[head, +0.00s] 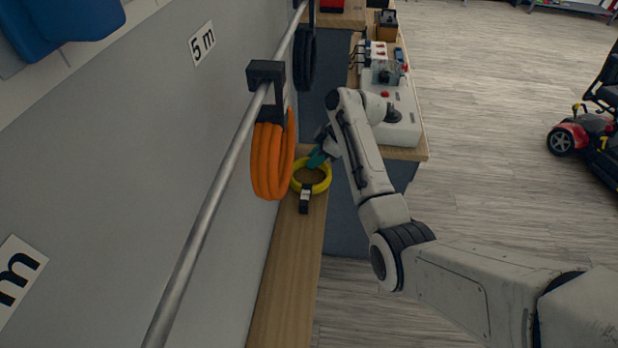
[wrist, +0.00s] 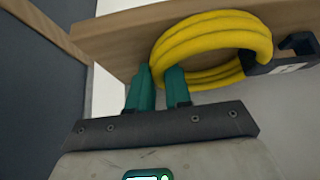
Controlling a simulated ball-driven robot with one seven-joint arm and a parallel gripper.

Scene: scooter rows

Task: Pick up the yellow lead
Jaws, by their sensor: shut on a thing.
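The yellow lead (head: 327,182) is a coiled ring with a black holder at its near side. In the head view it shows over the narrow wooden shelf (head: 285,270) along the wall. My gripper (head: 317,158) reaches the coil's far side with its teal fingers. In the wrist view the yellow lead (wrist: 215,32) fills the upper right, and one side of the coil passes between the fingertips of my gripper (wrist: 160,76). The gripper is shut on it. I cannot tell whether the coil touches the shelf.
An orange coil (head: 268,165) hangs from a black hook on the metal rail (head: 205,220), close left of the yellow lead. A dark coil (head: 305,60) hangs farther back. A workbench (head: 410,152) with devices stands beyond my arm. A red scooter (head: 590,130) stands at right; open floor lies between.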

